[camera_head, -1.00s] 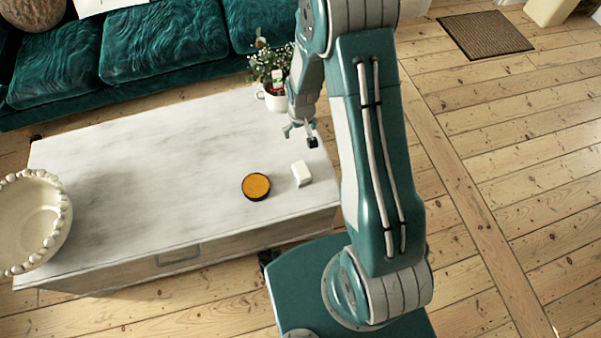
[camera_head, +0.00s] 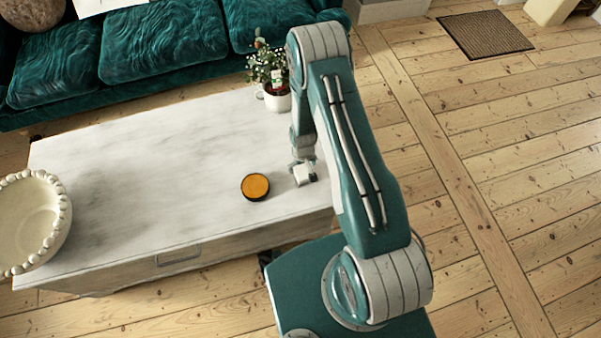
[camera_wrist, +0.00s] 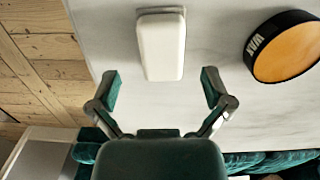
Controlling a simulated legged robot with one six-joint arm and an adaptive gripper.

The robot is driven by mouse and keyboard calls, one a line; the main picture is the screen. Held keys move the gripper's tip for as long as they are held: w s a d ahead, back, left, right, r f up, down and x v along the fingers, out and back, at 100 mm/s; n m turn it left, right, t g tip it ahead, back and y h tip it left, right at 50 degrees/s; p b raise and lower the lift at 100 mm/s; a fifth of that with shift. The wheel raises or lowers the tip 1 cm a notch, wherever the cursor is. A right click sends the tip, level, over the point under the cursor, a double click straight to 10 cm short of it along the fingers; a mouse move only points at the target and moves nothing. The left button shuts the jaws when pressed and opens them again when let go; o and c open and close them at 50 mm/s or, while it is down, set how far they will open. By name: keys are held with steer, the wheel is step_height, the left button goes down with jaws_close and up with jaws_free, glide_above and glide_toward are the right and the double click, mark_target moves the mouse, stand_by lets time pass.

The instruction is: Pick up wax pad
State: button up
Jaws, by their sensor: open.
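A round black tin (camera_head: 255,187) with an orange top lies on the white marble tabletop. Its side reads WAX in the wrist view (camera_wrist: 283,48), where it is at the upper right. A small white block (camera_head: 303,178) lies to its right near the table's edge; it also shows in the wrist view (camera_wrist: 161,47) at top centre. My gripper (camera_wrist: 160,88) is open, its two fingers apart on either side of the white block's near end and not touching it. In the head view my gripper (camera_head: 303,166) is right at the block and partly covers it. The tin is outside the fingers.
The marble table (camera_head: 140,150) is mostly clear in the middle. A beaded cream bowl (camera_head: 30,220) stands at its left end. A potted plant (camera_head: 275,90) stands at the far right corner. A teal sofa (camera_head: 160,45) is behind.

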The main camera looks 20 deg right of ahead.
mark_target(302, 172)
steer(key=f, duration=0.5)
steer(key=shift+w+a+f, duration=0.15)
steer(key=shift+w+f, duration=0.05)
steer(key=shift+f, duration=0.1)
steer(key=c, duration=1.1)
